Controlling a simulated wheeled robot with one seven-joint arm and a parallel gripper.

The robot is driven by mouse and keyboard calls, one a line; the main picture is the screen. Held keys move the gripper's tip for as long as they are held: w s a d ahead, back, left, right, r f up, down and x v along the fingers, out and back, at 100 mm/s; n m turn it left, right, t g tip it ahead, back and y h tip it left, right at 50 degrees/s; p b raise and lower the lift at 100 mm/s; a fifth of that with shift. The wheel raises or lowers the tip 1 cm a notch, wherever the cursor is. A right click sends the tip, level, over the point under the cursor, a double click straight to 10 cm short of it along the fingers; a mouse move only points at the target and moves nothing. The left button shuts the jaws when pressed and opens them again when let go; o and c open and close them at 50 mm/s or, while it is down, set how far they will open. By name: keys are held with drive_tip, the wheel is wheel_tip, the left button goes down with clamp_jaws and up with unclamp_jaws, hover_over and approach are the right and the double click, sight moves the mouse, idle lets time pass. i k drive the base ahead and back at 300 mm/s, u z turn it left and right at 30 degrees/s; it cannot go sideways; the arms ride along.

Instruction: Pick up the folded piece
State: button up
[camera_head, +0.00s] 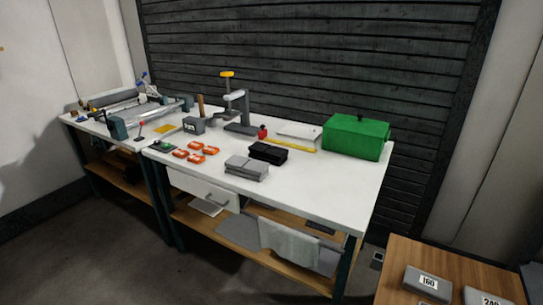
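No single thing is clearly the folded piece. A grey flat stack with visible layers (247,168) lies near the front edge of the white bench top (330,193). A similar black stack (268,152) lies just behind it to the right. A light grey sheet (290,243) hangs over the front edge of the wooden lower shelf (270,262), under the bench. My gripper is not in view.
A green box (356,137) stands at the right end of the bench. Several orange items (196,158) lie left of the grey stack. A press-like stand (240,112) is behind. A wooden table (395,278) with numbered grey blocks (428,284) is front right. Dark floor lies in front.

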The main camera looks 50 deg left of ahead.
sight(276, 156)
drive_tip(key=z, duration=2.25)
drive_tip(key=k, duration=2.05)
drive_tip(key=u, duration=1.2)
